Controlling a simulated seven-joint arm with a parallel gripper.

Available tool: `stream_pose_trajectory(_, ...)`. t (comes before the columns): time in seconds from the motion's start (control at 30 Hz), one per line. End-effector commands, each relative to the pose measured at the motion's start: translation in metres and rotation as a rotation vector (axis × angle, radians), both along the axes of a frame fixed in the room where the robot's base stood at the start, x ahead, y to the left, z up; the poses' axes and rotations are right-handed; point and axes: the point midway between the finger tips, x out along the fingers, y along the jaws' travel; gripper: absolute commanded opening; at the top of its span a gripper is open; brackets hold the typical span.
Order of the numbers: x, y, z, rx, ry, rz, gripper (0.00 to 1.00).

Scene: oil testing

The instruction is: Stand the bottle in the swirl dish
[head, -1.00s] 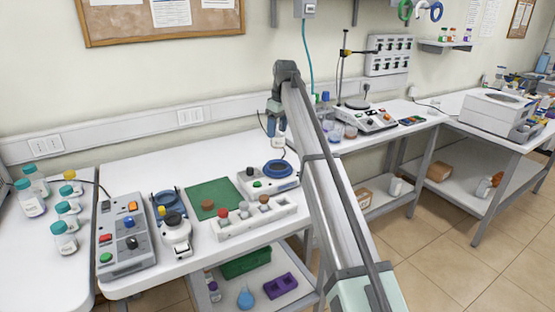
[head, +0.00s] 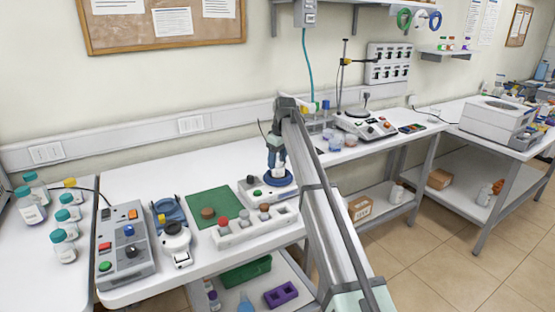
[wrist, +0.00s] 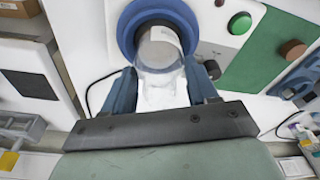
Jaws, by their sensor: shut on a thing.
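The bottle (head: 278,169) is pale with a whitish body; it also shows in the wrist view (wrist: 158,56). My gripper (head: 276,159) is shut on it, with a blue finger on each side of it in the wrist view (wrist: 160,76). The blue round swirl dish (head: 289,181) sits on a white machine at the table's back right. The bottle looks upright and its lower end lies within the dish's blue ring (wrist: 127,32). I cannot tell whether its base touches the dish floor.
A white rack with coloured stoppers (head: 240,232) stands in front of the dish machine. A green mat (head: 214,196) lies to its left. Further left are a white instrument (head: 176,238), a grey control box (head: 126,262) and several teal-capped bottles (head: 62,248).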

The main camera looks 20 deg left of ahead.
Motion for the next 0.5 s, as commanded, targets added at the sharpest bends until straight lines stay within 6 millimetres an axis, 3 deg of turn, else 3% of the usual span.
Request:
stream_pose_trajectory(0.17,-0.0001,0.0,-0.003,0.0,0.0,0.0,0.22)
stream_pose_trajectory(0.2,0.0,0.0,-0.0027,0.0,0.0,0.0,0.62)
stream_pose_trajectory(0.43,0.0,0.0,-0.0026,0.0,0.0,0.0,0.84)
stream_pose_trajectory(0.5,0.0,0.0,-0.0026,0.0,0.0,0.0,0.84)
